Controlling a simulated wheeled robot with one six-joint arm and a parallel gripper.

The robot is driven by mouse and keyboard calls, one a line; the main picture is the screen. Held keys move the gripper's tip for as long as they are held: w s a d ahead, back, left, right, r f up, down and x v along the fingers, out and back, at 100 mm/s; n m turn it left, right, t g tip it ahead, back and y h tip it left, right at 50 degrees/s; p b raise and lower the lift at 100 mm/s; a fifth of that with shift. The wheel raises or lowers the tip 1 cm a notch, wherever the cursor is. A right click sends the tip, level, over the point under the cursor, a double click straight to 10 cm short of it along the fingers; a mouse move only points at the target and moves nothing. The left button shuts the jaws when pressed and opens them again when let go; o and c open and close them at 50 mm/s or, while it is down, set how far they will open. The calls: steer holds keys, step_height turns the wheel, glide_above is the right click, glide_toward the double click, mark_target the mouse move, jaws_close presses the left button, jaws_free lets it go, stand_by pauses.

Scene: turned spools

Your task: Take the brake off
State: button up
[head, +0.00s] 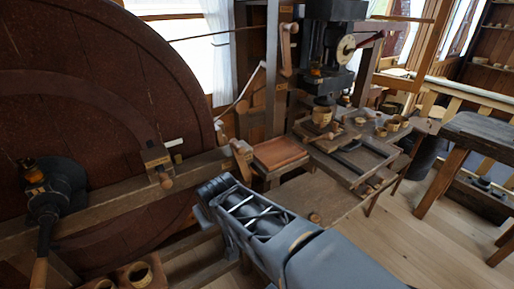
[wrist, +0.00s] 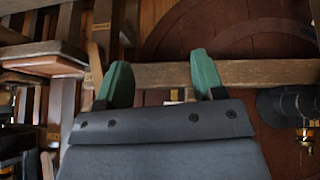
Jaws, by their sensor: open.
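The brake's label cannot be read, so I cannot tell which part is the brake. A big dark red-brown wheel (head: 95,75) stands at the left behind a wooden beam (head: 110,200). A wooden block with a round-ended peg (head: 158,165) sits on the beam against the wheel. A second pegged wooden piece (head: 241,155) stands at the beam's right end. A slanted wooden bar (head: 252,88) rises beside the post. My gripper (wrist: 160,62) is open and empty, its green fingers apart before the beam in the upside-down wrist view. The head view hides its fingertips.
A black bracket with an amber jar (head: 35,175) is on the beam's left. A black machine with a dial (head: 335,50) stands behind a bench (head: 350,165) holding small wooden cups. A stool (head: 480,135) stands at right. The floor (head: 420,235) between is clear.

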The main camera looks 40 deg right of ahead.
steer(key=w+d+r+m+t+h+b, duration=0.1)
steer(key=w+d+t+h, duration=0.15)
steer(key=d, duration=0.45)
steer(key=w+d+r+m+t+h+b, duration=0.1)
steer(key=w+d+t+h, duration=0.15)
steer(key=d, duration=0.35)
steer(key=n+t+y+b, duration=0.2)
steer(key=n+t+y, duration=0.2)
steer(key=t, duration=0.3)
glide_toward(243, 152)
steer(key=w+p, duration=0.1)
steer(key=w, duration=0.3)
steer(key=w+d+p, duration=0.1)
steer(key=w, duration=0.3)
steer(key=w+p, duration=0.2)
steer(key=w, duration=0.3)
steer(key=shift+d+r, duration=0.1)
steer(key=shift+d, duration=0.25)
steer(key=shift+s, duration=0.1)
jaws_close()
